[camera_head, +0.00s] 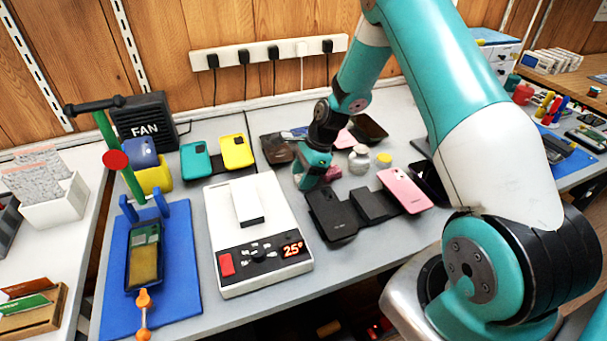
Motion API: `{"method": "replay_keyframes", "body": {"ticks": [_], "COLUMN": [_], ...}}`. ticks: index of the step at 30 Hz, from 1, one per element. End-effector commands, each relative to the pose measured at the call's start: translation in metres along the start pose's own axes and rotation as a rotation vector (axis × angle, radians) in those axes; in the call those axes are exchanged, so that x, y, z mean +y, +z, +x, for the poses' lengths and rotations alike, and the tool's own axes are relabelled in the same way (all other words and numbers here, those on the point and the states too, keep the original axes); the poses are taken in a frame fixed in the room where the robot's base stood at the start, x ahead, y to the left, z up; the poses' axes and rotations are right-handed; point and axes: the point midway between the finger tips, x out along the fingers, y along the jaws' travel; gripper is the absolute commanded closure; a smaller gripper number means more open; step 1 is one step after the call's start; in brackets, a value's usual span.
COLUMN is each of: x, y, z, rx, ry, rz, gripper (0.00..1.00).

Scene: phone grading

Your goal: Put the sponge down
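My gripper (312,178) points down over the grey table, just right of the white scale. Its fingers are small and partly hidden by its own teal body, so I cannot tell whether they are open or shut. A small dark pink piece (332,173) shows right beside the gripper tip. It may be the sponge, but I cannot tell, nor whether it is held or lies on the table. No other thing is clearly a sponge.
A blue mat (175,285) bears an opened phone (145,262). A black phone (331,216) and a pink phone (405,190) lie in front of my gripper. Small jars (359,160) stand to its right. A power strip runs along the wall.

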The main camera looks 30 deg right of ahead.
Motion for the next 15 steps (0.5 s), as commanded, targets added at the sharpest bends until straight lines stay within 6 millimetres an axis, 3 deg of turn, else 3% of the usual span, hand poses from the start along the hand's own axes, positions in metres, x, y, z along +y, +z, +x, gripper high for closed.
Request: {"method": "replay_keyframes", "body": {"ticks": [10,15], "x": [0.000,-0.001], "y": [0.001,0.001], "z": [-0.002,-0.020], "rx": [0.000,0.000], "ry": [0.000,-0.005], "rz": [0.000,0.001], "gripper": [0.38,0.38]}}
